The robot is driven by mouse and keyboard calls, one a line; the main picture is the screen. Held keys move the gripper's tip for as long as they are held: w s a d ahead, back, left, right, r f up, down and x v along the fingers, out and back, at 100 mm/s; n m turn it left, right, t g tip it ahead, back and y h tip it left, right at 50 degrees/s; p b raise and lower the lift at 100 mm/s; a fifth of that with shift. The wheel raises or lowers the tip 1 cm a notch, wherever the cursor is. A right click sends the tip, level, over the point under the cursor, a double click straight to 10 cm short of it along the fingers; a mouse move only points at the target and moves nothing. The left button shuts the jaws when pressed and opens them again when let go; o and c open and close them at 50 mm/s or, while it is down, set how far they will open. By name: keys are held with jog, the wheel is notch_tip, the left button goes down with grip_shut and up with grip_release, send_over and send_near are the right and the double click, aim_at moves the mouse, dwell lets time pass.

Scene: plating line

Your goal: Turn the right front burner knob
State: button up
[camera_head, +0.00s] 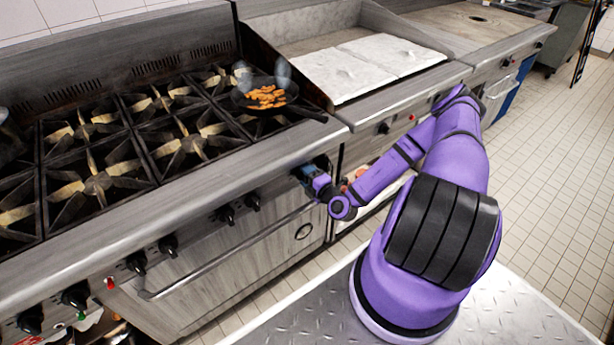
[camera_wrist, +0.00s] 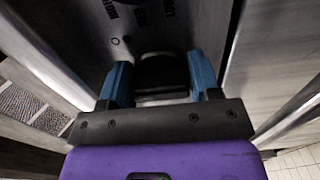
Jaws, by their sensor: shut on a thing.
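My gripper (camera_head: 303,172) is at the right end of the stove's front panel, below the pan. In the wrist view its two blue fingers (camera_wrist: 160,82) stand on either side of a black knob (camera_wrist: 161,70) and are shut on it. The knob sits on a metal panel with dark lettering above it. In the head view this knob is hidden by my gripper. I cannot read which burner it serves. Other black knobs, such as one (camera_head: 253,202) just left of my gripper, line the panel.
An oven door handle (camera_head: 225,258) runs below the knobs. A flat griddle (camera_head: 345,72) stands to the right. Tiled floor (camera_head: 545,190) lies open at right.

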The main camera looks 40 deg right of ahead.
jog(key=o, duration=0.9)
jog(key=shift+c, duration=0.2)
jog(key=s, duration=1.1)
jog(key=shift+d, duration=0.2)
jog(key=shift+w, duration=0.1)
